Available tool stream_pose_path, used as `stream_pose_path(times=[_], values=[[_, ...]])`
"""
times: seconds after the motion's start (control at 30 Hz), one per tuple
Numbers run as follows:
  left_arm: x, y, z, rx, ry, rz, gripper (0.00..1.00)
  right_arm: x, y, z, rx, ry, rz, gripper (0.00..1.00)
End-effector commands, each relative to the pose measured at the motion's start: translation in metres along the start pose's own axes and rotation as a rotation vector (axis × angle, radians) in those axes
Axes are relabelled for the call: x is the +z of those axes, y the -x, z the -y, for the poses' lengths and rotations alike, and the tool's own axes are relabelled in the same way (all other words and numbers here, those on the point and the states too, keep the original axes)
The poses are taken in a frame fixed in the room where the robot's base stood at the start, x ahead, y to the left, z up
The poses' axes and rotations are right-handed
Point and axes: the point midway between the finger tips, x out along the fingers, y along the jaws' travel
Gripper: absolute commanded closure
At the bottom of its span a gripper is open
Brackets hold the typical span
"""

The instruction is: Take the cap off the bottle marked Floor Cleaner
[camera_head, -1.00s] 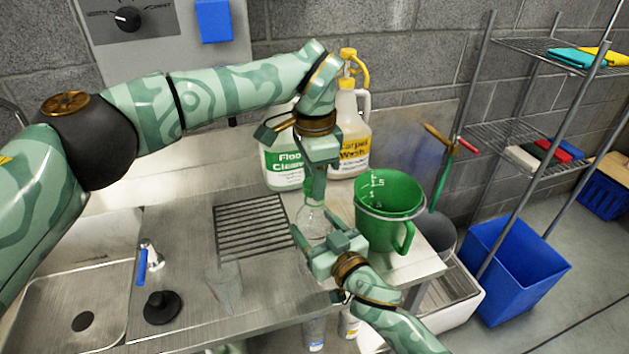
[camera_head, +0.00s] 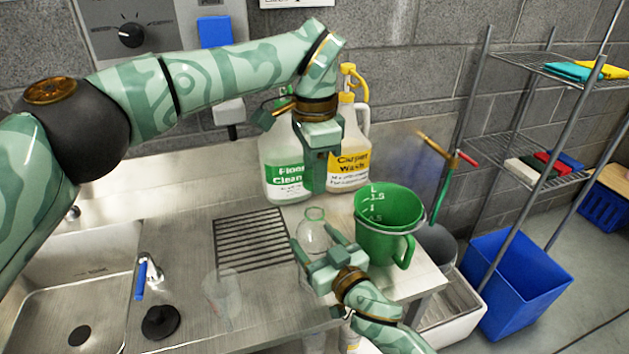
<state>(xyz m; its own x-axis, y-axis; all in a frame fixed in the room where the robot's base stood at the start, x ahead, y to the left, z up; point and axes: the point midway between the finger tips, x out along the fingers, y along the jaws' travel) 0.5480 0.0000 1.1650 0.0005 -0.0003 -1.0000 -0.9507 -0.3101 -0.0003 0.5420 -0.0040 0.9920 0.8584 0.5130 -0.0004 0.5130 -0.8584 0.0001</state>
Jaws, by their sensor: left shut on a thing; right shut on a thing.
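A small clear bottle (camera_head: 312,236) stands upright at the front of the steel counter, its label not visible to me. Its neck (camera_head: 315,214) shows a greenish rim and looks open. My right gripper (camera_head: 326,246) is shut around the clear bottle's body from the front right. My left gripper (camera_head: 319,178) is shut, pointing down, above and behind the neck and apart from it. The cap in its jaws is hidden by the fingers. The white jug marked Floor Cleaner (camera_head: 286,180) stands at the back, its top partly covered by my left arm.
A yellow-topped Carpet Wash jug (camera_head: 349,150) stands beside the Floor Cleaner jug. A green measuring pitcher (camera_head: 386,240) is close right of the clear bottle. A drain grate (camera_head: 250,240), a clear beaker (camera_head: 222,298) and a sink (camera_head: 85,290) lie left.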

Motion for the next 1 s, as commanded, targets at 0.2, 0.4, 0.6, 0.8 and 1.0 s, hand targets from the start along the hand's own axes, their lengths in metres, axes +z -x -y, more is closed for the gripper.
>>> stream_pose_path(times=[0.2,0.4,0.6,0.8,1.0], values=[[0.000,-0.001,0.000,0.000,0.000,0.001,0.91,0.001,0.000,0.000,0.000,0.000,0.001,0.14],[0.000,-0.001,0.000,0.000,0.000,0.000,0.91,0.000,0.000,0.000,0.000,0.000,0.000,0.08],[0.000,0.002,0.000,-0.001,0.000,0.000,0.91,0.000,0.008,0.000,0.000,-0.001,0.001,0.08],[0.001,0.014,-0.002,-0.007,0.000,-0.002,0.91,-0.001,0.049,0.000,0.000,-0.001,0.002,0.08],[0.001,0.022,-0.002,-0.010,0.000,-0.003,0.91,0.000,0.093,0.000,0.000,-0.002,0.003,0.08]])
